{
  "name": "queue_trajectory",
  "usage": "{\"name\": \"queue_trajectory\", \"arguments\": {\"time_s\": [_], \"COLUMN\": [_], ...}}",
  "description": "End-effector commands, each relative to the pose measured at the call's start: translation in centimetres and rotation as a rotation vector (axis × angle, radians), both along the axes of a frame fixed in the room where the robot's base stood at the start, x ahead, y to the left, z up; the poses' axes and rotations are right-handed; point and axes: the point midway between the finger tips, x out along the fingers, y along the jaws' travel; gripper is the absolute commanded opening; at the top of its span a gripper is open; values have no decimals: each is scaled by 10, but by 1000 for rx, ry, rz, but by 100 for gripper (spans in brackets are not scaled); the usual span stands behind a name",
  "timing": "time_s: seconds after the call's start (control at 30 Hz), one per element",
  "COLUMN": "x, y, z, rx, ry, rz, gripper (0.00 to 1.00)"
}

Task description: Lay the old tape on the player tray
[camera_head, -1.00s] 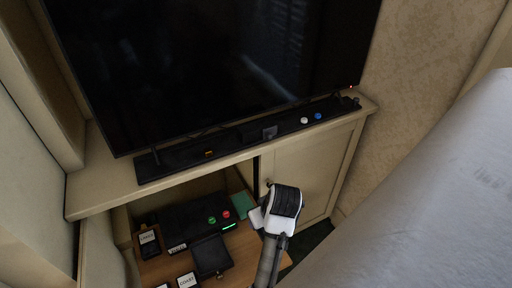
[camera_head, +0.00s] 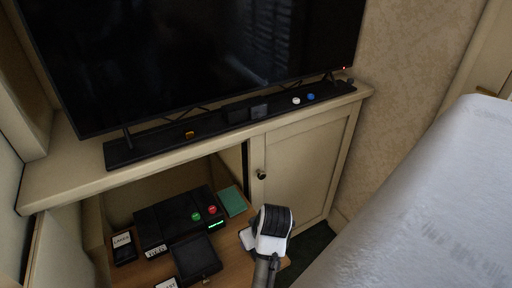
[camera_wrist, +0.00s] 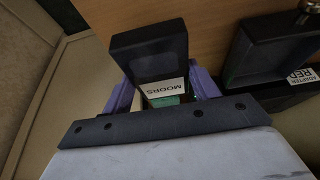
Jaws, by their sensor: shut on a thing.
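My gripper (camera_wrist: 163,90) is shut on a black tape (camera_wrist: 150,50) with a white label reading "MOORS", held between its two purple fingers in the wrist view. In the head view my gripper (camera_head: 250,240) is at the right end of the shelf, right of the player, and its own body hides the tape. The black player (camera_head: 170,215) has a green and a red button and a lit green display. Its square, recessed tray (camera_head: 196,258) sticks out in front and looks empty; it also shows in the wrist view (camera_wrist: 280,48), to the right of the held tape.
A labelled black tape (camera_head: 122,248) lies left of the player, and another white label (camera_head: 166,284) shows at the bottom edge. A green flat item (camera_head: 232,201) lies right of the player. The cabinet top (camera_head: 70,180) overhangs the shelf; a closed door (camera_head: 300,165) stands right.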

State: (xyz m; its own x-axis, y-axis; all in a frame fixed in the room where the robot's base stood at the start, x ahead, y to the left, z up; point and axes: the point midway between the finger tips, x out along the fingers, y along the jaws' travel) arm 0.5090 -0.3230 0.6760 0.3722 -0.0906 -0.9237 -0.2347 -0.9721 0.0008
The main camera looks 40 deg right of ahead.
Motion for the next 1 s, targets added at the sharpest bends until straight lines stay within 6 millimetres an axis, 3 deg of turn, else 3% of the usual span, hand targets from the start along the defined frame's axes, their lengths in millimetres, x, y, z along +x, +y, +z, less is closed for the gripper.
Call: {"name": "queue_trajectory", "arguments": {"time_s": [0.3,0.7,0.73,0.87,1.0], "x": [-1,0,0,0,0], "y": [1,0,0,0,0], "z": [-39,-45,-45,-45,-45], "rx": [3,0,0,0,1], "ry": [2,0,0,1,1], "rz": [-1,1,1,0,1], "gripper": [35,35,62,79,81]}}
